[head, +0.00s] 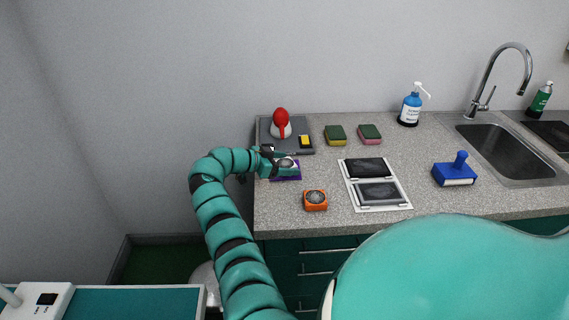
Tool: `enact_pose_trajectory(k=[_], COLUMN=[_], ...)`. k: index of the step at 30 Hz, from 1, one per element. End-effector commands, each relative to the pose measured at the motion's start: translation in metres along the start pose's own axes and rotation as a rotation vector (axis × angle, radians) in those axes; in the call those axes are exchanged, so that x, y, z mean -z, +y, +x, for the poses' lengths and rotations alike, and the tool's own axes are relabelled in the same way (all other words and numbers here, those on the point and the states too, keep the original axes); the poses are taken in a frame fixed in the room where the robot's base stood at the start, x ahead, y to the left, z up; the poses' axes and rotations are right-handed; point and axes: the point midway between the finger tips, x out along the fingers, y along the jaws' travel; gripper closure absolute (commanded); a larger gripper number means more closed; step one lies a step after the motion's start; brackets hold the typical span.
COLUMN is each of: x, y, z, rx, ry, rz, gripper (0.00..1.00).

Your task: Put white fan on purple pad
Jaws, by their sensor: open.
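A purple pad (289,177) lies near the left end of the speckled counter. My gripper (284,155) is open at the pad's back edge, with my wrist over the pad's left part. A small whitish thing (288,164) shows on or just above the pad, beside my gripper. It may be the white fan, but it is small and partly hidden by my gripper, so I cannot tell for sure. I cannot tell whether my fingers touch it.
An orange fan (315,200) sits front right of the pad. A grey board (266,132) with a red-and-white object (281,123) stands behind. Two sponges (335,135), a white double-panel tray (398,207), a blue stamp-like block (455,173) and a sink (515,155) lie right.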

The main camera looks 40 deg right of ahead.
Motion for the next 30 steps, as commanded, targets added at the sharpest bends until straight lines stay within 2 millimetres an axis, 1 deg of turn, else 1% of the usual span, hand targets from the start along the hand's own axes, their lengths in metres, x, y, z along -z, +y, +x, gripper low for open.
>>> enact_pose_trajectory(k=[5, 9, 12, 15, 18, 21, 30], x=[-0.004, -0.004, -0.003, -0.002, -0.002, -0.001, -0.001], y=[-0.001, -0.002, -0.001, -0.001, -0.001, -0.001, 0.000], z=[-0.032, -0.062, -0.082, -0.098, -0.110, -0.116, -0.119], rx=[0.004, 0.006, 0.004, 0.004, 0.004, 0.004, 0.003], ry=[-0.003, -0.002, -0.004, -0.002, -0.001, -0.001, 0.001], rz=[0.000, -0.002, 0.000, 0.000, -0.001, 0.000, 0.000], gripper=[0.24, 0.24, 0.24, 0.24, 0.24, 0.24, 0.24])
